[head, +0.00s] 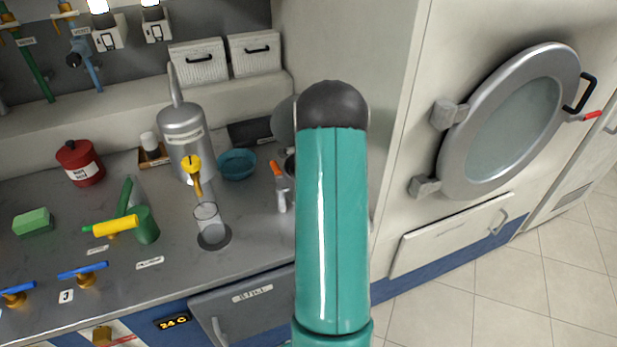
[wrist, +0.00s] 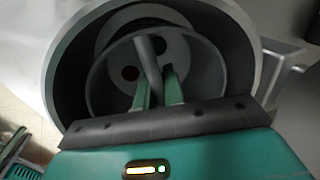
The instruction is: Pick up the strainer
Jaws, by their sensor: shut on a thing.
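The strainer (wrist: 105,75) appears in the wrist view as a round grey basket with an upright bar handle (wrist: 148,58) across its middle. My gripper (wrist: 157,82) has its two green fingers on either side of the handle, shut on it. The basket sits within a larger dark round opening with a grey rim (wrist: 52,70); I cannot tell whether it is seated or lifted. Pale discs with dark holes show behind it. In the head view my teal arm hides the gripper and strainer.
A round machine door (head: 515,120) is at right. Tiled floor is clear at lower right.

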